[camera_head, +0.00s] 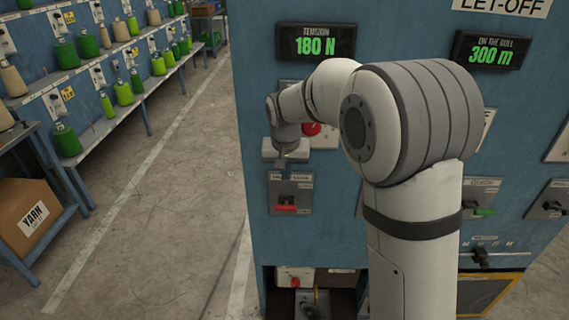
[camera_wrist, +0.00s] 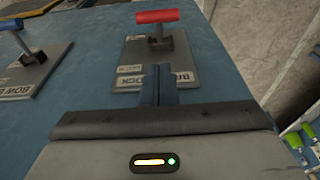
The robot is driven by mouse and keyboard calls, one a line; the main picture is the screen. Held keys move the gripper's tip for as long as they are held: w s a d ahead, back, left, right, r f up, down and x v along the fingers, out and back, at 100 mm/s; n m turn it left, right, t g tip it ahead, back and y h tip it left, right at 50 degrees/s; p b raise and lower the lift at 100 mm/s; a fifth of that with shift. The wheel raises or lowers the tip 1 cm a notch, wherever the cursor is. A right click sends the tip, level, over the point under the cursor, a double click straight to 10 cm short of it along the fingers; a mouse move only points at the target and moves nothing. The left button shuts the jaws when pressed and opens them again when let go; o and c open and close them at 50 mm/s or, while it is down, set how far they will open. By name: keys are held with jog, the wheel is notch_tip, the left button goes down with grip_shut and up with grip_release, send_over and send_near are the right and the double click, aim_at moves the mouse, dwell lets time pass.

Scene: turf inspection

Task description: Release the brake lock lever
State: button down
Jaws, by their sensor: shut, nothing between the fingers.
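The brake lock lever has a red T-handle (camera_wrist: 157,16) on a dark stem, standing out from a grey plate (camera_wrist: 136,48) in the wrist view. The plate's label is partly hidden by my fingers; "LOCK" can be read. In the head view a red-handled lever (camera_head: 285,208) sits low on a grey plate (camera_head: 302,193) on the blue machine. My gripper (camera_wrist: 157,72) is shut and empty. Its fingertips are over the label edge of the plate, apart from the red handle. In the head view my gripper (camera_head: 281,163) is just above the plate.
A blue-handled lever (camera_wrist: 30,40) on a "BOW B..." plate is at left in the wrist view. A green-handled lever (camera_head: 484,212) is right of my arm. The display (camera_head: 316,43) reads 180 N. Yarn shelves (camera_head: 100,75) stand left; the floor between is clear.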

aim_at(286, 205)
jog(key=f, duration=0.3)
jog(key=shift+w+f, duration=0.35)
jog(key=shift+f, duration=0.05)
jog(key=shift+s+f, duration=0.35)
jog(key=shift+f, duration=0.2)
jog(key=shift+s+f, duration=0.3)
jog(key=shift+f, duration=0.2)
jog(key=shift+s+f, duration=0.45)
jog(key=shift+f, duration=0.25)
jog(key=shift+a, duration=0.1)
